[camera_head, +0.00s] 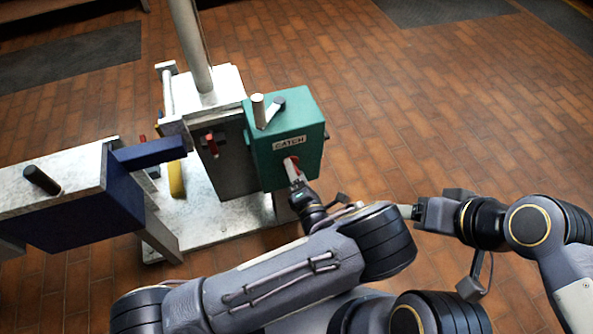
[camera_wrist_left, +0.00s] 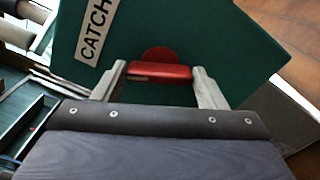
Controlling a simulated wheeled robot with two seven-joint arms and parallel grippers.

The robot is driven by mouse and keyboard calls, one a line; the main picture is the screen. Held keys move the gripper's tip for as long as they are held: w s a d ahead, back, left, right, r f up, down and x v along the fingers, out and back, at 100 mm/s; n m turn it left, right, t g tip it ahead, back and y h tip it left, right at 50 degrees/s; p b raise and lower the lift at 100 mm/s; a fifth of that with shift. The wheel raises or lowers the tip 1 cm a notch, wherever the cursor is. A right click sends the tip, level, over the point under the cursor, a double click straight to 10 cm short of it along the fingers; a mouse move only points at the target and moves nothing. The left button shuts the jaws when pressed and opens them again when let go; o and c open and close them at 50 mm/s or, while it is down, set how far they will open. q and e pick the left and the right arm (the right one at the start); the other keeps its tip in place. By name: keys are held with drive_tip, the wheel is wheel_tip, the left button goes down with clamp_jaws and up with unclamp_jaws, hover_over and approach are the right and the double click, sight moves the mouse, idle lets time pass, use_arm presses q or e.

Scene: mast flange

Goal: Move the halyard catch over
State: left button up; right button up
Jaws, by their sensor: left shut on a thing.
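The halyard catch is a red lever (camera_head: 289,161) on the front of a teal box (camera_head: 290,122) that carries a CATCH label (camera_head: 290,143). My left gripper (camera_head: 294,171) reaches up to the box face and is shut on this red lever. In the left wrist view, the red lever (camera_wrist_left: 160,71) lies crosswise between the two pale fingers (camera_wrist_left: 161,86), with a round red base behind it against the teal face. My right gripper (camera_head: 408,211) is at the right, away from the box; I cannot make out the gap between its fingers.
A grey mast (camera_head: 190,45) rises from a pale stand behind the box. A dark housing (camera_head: 228,160) with another red lever (camera_head: 212,143) is left of the box. A blue and white unit (camera_head: 80,205) stands at the left. The brick floor (camera_head: 440,110) at the right is clear.

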use_arm(q)
drive_tip(key=m+p, duration=0.1)
drive_tip(key=m, duration=0.3)
drive_tip(key=shift+m, duration=0.4)
use_arm(e)
drive_tip(key=shift+r, duration=0.6)
use_arm(q)
drive_tip(key=shift+f, duration=0.1)
drive_tip(key=o, duration=1)
